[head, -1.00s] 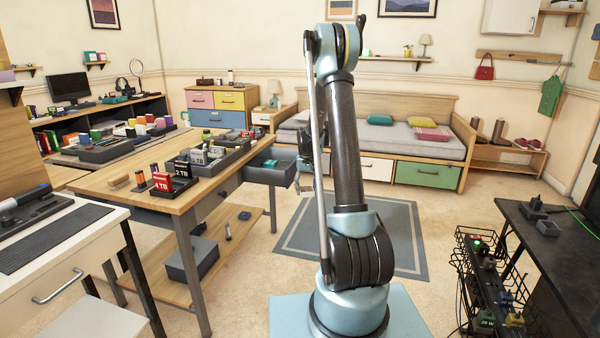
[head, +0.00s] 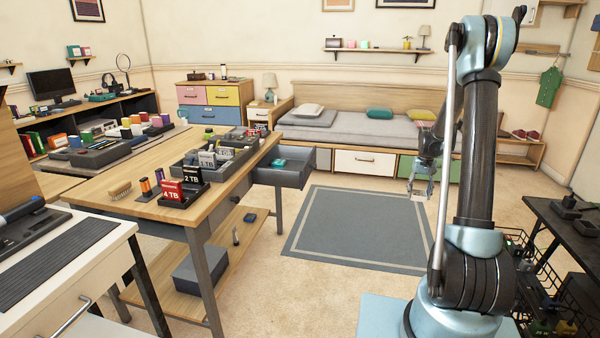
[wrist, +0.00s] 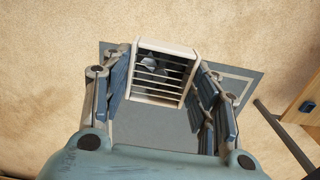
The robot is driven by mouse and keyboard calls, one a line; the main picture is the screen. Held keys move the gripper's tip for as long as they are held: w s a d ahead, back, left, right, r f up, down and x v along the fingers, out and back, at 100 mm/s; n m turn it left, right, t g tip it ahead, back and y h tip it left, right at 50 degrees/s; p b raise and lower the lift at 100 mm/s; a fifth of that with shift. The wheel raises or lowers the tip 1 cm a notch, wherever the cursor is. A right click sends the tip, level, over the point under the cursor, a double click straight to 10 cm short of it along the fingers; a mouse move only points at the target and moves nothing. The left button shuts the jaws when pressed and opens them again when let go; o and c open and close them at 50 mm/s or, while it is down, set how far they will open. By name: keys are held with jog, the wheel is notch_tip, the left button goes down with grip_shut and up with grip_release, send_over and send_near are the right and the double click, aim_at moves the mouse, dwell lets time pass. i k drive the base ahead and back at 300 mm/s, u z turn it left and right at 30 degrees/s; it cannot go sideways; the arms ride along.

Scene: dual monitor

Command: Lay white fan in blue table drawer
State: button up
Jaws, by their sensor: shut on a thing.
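The white fan (wrist: 160,72), a small box with dark slats across its face, is between the fingers of my gripper (wrist: 160,88) in the wrist view. The gripper is shut on it and holds it up over the floor and the grey rug. In the head view my gripper (head: 420,185) hangs right of the table, in front of the bed, with a pale bit of the fan at its tips. The blue-grey table drawer (head: 282,177) is pulled open at the table's right end, left of the gripper. A small teal item (head: 279,162) lies in it.
The wooden table (head: 150,205) carries a grey tray and several labelled drives near the drawer. The grey rug (head: 355,225) leaves open floor between drawer and gripper. A bed (head: 350,135) stands behind. A black desk and wire rack (head: 545,285) stand at the right.

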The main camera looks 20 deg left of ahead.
aim_at(295, 166)
jog(key=z, duration=0.05)
jog(key=k, duration=1.7)
jog(key=u, duration=0.75)
jog(key=i, duration=1.65)
jog(key=z, duration=0.05)
